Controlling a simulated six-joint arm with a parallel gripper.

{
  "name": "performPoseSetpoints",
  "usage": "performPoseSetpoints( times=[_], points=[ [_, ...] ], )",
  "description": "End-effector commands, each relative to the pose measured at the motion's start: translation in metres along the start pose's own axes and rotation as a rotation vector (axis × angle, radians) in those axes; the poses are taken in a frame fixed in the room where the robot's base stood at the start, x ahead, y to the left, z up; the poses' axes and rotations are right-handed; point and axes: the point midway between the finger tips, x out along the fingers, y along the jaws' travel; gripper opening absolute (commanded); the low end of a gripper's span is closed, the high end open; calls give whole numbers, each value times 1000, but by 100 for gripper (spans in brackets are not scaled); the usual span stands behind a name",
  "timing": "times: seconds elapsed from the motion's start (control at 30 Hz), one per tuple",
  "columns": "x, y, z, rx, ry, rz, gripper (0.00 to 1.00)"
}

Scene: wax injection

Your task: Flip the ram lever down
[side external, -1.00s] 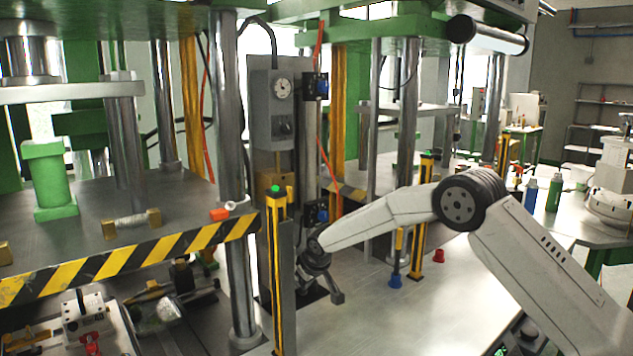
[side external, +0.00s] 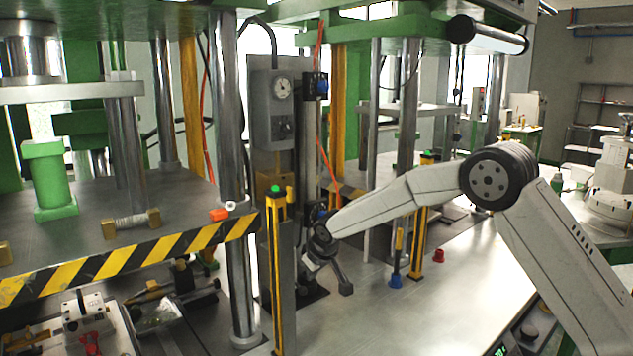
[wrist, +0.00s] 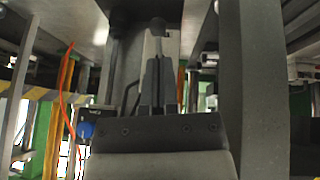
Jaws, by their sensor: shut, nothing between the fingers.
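My gripper (side external: 343,281) hangs below my wrist at the foot of the grey injector column with the gauge box (side external: 281,105), just right of the yellow-and-black post (side external: 277,262). In the wrist view my gripper (wrist: 160,62) is shut, its dark fingers together in the middle. A pale upright piece shows just behind the fingertips; I cannot tell whether it touches them. The ram lever cannot be told apart for sure in either view. My wrist covers part of the column's lower end.
A yellow-handled tool on a blue base (side external: 397,262) and a small red cup (side external: 438,255) stand right of my gripper. A striped barrier (side external: 130,258) edges the press at left. An orange cable (wrist: 66,105) hangs by the column.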

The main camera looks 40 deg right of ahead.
Motion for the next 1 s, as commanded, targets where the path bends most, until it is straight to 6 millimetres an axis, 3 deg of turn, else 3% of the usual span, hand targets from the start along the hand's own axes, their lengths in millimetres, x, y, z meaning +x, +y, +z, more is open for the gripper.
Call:
performPoseSetpoints(
  times=[0.6,1.0],
  points=[
    [-54,-6,38,-2,3,0,0],
    [-63,-7,47,-1,1,0,0]
  ],
)
